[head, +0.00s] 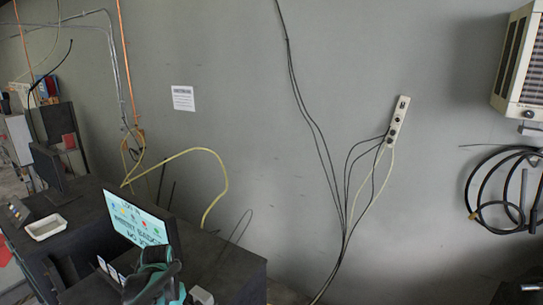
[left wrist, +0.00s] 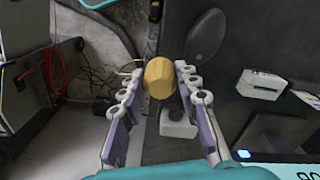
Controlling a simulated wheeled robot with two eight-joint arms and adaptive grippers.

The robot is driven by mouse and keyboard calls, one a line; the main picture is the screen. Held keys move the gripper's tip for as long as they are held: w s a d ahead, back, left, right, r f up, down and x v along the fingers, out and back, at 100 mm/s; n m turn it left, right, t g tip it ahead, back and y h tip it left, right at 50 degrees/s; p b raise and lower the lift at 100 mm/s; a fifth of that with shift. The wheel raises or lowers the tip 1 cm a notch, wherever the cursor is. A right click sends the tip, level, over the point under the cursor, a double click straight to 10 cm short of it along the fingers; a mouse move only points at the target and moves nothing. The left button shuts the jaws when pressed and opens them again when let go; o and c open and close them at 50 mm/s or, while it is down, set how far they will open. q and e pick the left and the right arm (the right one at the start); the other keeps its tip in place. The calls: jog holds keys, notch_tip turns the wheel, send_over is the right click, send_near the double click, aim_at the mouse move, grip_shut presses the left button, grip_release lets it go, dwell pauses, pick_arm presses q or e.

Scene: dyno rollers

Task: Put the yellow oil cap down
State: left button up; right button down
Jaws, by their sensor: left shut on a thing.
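The yellow oil cap (left wrist: 159,82) is between the fingertips of my left gripper (left wrist: 159,72) in the left wrist view. The gripper is shut on it, with a finger on each side. The cap is not visible in the head view, where part of my teal and black left arm (head: 155,275) shows at the bottom, in front of the monitor. Whether the cap touches any surface is unclear. My right gripper is in neither view.
A small white device (left wrist: 178,125) shows just below the cap in the wrist view. A white box-shaped device (left wrist: 262,84) lies to the right. In the head view, a monitor (head: 138,220) stands on the dark bench, with a pale tray (head: 45,228) further left.

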pick_arm(q)
jog(key=s+d+f+n, duration=0.1)
jog(key=s+d+f, duration=0.1)
jog(key=d+f, duration=0.3)
jog(key=s+d+f, duration=0.1)
jog(key=d+f, duration=0.2)
jog(key=d, duration=0.5)
notch_tip(320, 180, down, 31)
jog(key=b, duration=3)
jog(key=shift+r+b, duration=0.15)
jog(key=shift+b, duration=0.25)
